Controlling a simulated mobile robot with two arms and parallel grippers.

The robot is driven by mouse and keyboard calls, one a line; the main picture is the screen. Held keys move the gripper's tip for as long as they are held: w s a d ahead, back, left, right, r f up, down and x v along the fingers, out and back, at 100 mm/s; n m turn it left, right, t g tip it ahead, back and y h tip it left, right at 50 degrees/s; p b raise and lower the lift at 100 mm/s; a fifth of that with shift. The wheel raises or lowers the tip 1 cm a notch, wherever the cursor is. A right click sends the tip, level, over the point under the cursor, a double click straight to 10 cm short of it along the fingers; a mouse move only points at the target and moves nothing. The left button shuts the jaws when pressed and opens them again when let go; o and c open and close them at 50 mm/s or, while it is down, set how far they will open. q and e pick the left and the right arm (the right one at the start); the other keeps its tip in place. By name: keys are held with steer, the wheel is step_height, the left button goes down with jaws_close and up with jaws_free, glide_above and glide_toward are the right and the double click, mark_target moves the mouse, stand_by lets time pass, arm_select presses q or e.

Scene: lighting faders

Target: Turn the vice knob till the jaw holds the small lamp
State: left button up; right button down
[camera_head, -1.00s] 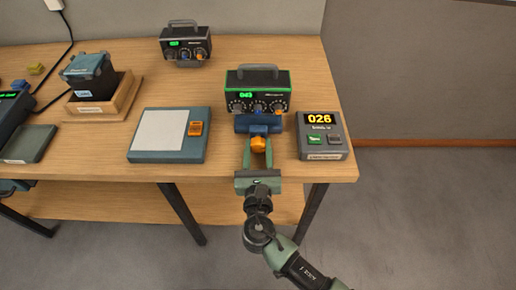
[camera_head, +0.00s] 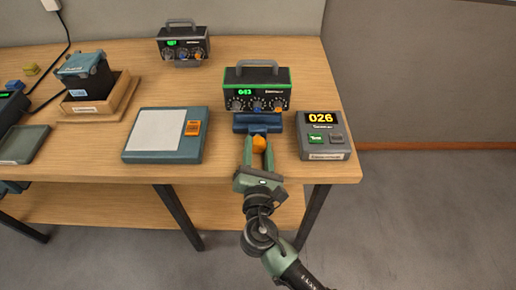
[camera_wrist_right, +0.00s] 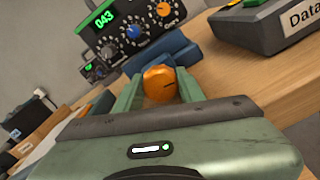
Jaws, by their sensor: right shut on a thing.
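The blue vice (camera_head: 257,123) stands near the table's front edge, with its orange knob (camera_head: 259,143) facing me. My right gripper (camera_head: 258,150) is shut on this knob, its fingers on either side of it. The wrist view shows the orange knob (camera_wrist_right: 158,84) between the green fingers, a dark mark on its face. A dark box with a handle and green trim (camera_head: 257,90) sits directly behind the vice and reads 043. No separate small lamp can be made out, and the jaw's contact is hidden.
A grey unit reading 026 (camera_head: 323,136) stands close to the right of the vice. A flat blue-grey pad with an orange switch (camera_head: 166,135) lies to the left. A second dark box (camera_head: 183,43) stands farther back. A wooden tray (camera_head: 122,95) is at left.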

stand_by(0.3)
steer(key=c, duration=0.9)
jaws_free()
